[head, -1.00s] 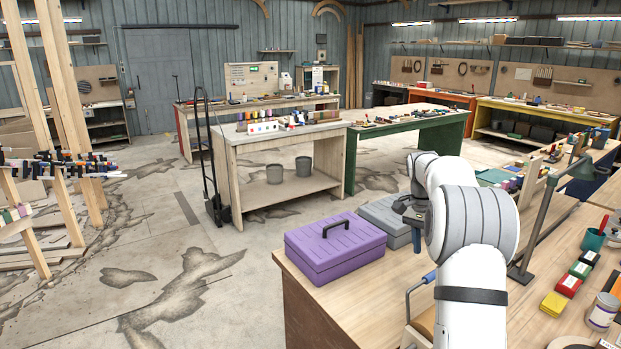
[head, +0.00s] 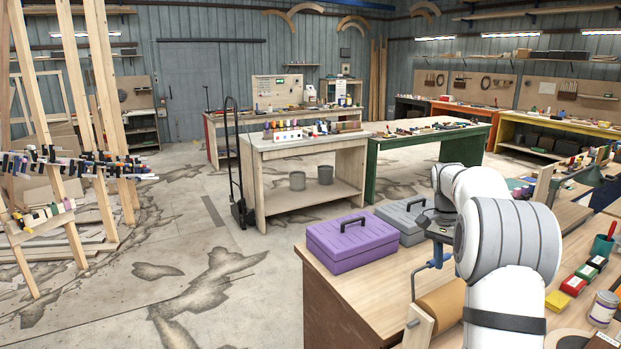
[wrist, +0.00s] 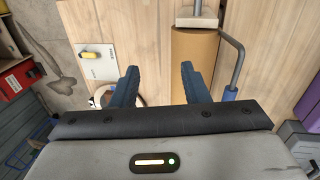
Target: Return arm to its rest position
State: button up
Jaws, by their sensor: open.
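My gripper (wrist: 158,88) shows in the wrist view with its two dark blue fingers apart and nothing between them. It points at the light wooden bench top (wrist: 145,30), apart from the things on it. In the head view my white and grey arm (head: 506,240) is folded at the right, over the bench. The gripper's fingers are hidden there behind the arm's links.
A brown roll (wrist: 195,60) with a blue-gripped crank (wrist: 231,92) lies near the fingers. A white card (wrist: 100,60) lies left. A purple toolbox (head: 350,242) and grey toolbox (head: 405,215) stand at the bench's edge. Open floor (head: 180,270) is left.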

jog(key=s+a+r+n+t+b, duration=0.1)
jog(key=s+a+r+n, duration=0.15)
jog(key=s+a, duration=0.45)
jog(key=s+a+r+n+t, duration=0.2)
jog(key=s+a+n, duration=0.25)
jog(key=s, duration=0.45)
jog(key=s+a+f+n+t, duration=0.1)
jog(key=s+a+f+n, duration=0.1)
jog(key=s, duration=0.5)
jog(key=s+a+f+n+t+y, duration=0.1)
jog(key=s+a+f, duration=0.3)
jog(key=s, duration=0.4)
jog(key=shift+s+a+n+b, duration=0.3)
jog(key=shift+a+n+b, duration=0.2)
jog(key=shift+n, duration=0.3)
jog(key=shift+c, duration=0.5)
jog(key=shift+s, duration=0.1)
